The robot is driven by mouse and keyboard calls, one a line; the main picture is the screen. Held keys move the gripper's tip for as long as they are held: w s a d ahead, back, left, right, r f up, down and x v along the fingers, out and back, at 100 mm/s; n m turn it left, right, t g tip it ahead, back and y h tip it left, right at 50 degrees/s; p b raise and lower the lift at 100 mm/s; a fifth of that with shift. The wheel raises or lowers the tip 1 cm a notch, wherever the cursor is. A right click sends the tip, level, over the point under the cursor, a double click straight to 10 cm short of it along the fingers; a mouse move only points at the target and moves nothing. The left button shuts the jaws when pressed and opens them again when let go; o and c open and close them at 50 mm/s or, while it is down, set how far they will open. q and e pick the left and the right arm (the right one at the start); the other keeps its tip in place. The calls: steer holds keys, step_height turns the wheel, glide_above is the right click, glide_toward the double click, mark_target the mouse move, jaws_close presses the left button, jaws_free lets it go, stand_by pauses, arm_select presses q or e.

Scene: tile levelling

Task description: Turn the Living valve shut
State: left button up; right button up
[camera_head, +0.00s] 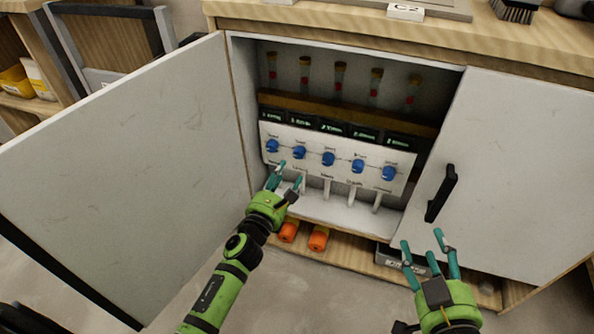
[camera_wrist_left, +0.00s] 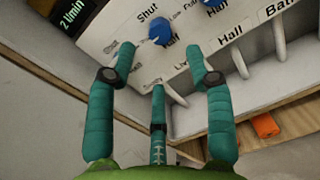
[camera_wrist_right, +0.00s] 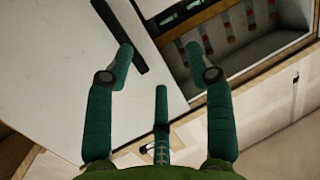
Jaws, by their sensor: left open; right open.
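The Living valve is the leftmost blue knob (camera_head: 272,146) in the row on the white panel inside the open cabinet. In the left wrist view this knob (camera_wrist_left: 160,33) shows near the top, with "Shut" above it and a partly covered "Livi…" label below. Its pointer setting is too small to read. My left gripper (camera_head: 289,172) is open and empty, just below and in front of the knob, apart from it; its fingers (camera_wrist_left: 160,76) spread below the knob. My right gripper (camera_head: 423,244) is open and empty, below the right door's black handle.
Several other blue knobs (camera_head: 329,159) continue to the right. The left door (camera_head: 130,170) stands wide open; the right door (camera_head: 520,170) has a black handle (camera_head: 441,193). White pipes, orange cylinders (camera_head: 319,238) and a grey box (camera_head: 392,258) lie below the panel.

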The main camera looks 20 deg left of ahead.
mark_target(298, 156)
arm_select(q)
steer(key=w, duration=0.4)
steer(key=w+b, duration=0.1)
steer(key=w, duration=0.1)
steer(key=shift+w+d, duration=0.1)
steer(key=shift+d, duration=0.2)
steer(key=shift+w, duration=0.25)
jaws_close()
arm_select(e)
step_height(298, 156, up, 8)
steer(key=a+t+y, duration=0.2)
steer(key=t, duration=0.2)
steer(key=shift+s+n+y, duration=0.25)
steer(key=shift+n+y, duration=0.05)
steer(key=shift+n, duration=0.1)
